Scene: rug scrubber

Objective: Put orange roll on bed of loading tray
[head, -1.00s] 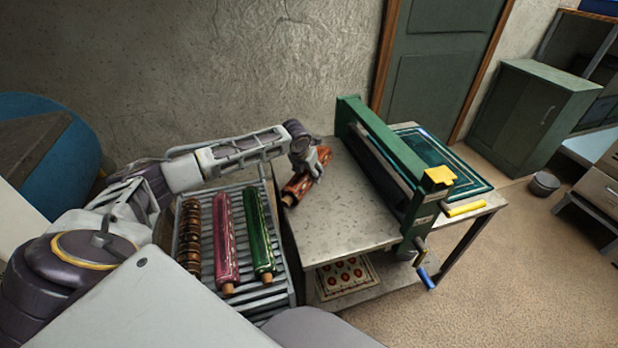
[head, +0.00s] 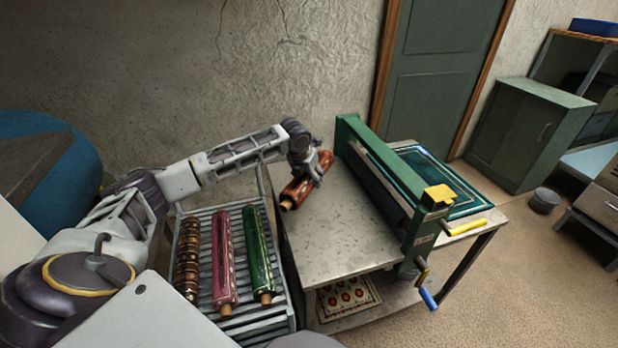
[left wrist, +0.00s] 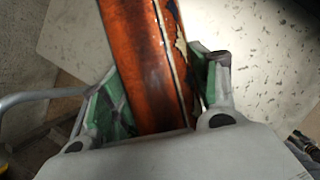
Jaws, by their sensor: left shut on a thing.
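The orange roll (head: 294,194) is at the far left end of the grey bed (head: 335,240) of the loading tray, beside the green roller machine. My left gripper (head: 316,168) is shut on the roll near its far end. In the left wrist view the orange roll (left wrist: 148,65) lies between the two green-padded fingers (left wrist: 155,95), with the pale speckled surface behind it. I cannot tell whether the roll touches the bed. My right gripper is not in view.
A slatted rack (head: 285,316) left of the bed holds a brown roll (head: 188,258), a pink roll (head: 223,260) and a green roll (head: 258,252). The green machine (head: 385,175) stands along the bed's right side. The bed's near part is clear.

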